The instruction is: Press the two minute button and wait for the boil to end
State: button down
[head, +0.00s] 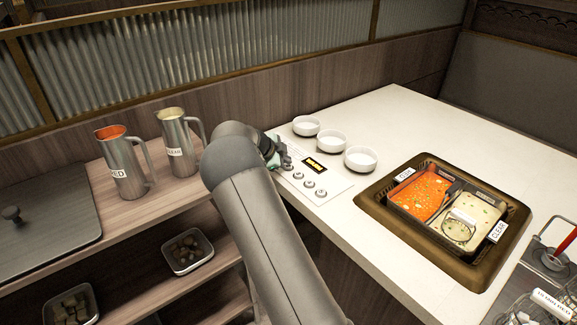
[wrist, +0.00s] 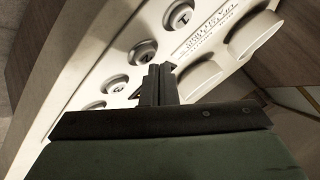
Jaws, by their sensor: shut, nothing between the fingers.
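The control panel (head: 331,182) lies on the white counter, with a row of round buttons (head: 308,184) and a dark display (head: 314,165) with yellow characters too small to read. My gripper (head: 283,160) is over the panel's left end in the head view, mostly hidden behind my arm. In the wrist view its fingers (wrist: 158,72) are shut and empty, pointing at the panel beside the button row (wrist: 143,52). I cannot tell whether they touch a button, or which one is the two minute button. The hotpot (head: 375,215) holds red and clear soup.
Several white bowls (head: 330,141) stand behind the panel. Two metal jugs, one red (head: 122,165) and one clear (head: 178,145), stand on the wooden shelf at left. A ladle (head: 459,226) is in the clear soup. The counter's far right is bare.

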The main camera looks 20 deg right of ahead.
aim_at(286, 167)
jog(key=shift+f+b, duration=0.5)
jog(key=shift+b, duration=0.55)
jog(key=shift+r, duration=0.2)
jog(key=shift+r+b, duration=0.25)
jog(key=shift+b, duration=0.15)
jog(key=shift+r, duration=0.1)
jog(key=shift+r+p, duration=0.75)
jog(key=shift+r, duration=2.2)
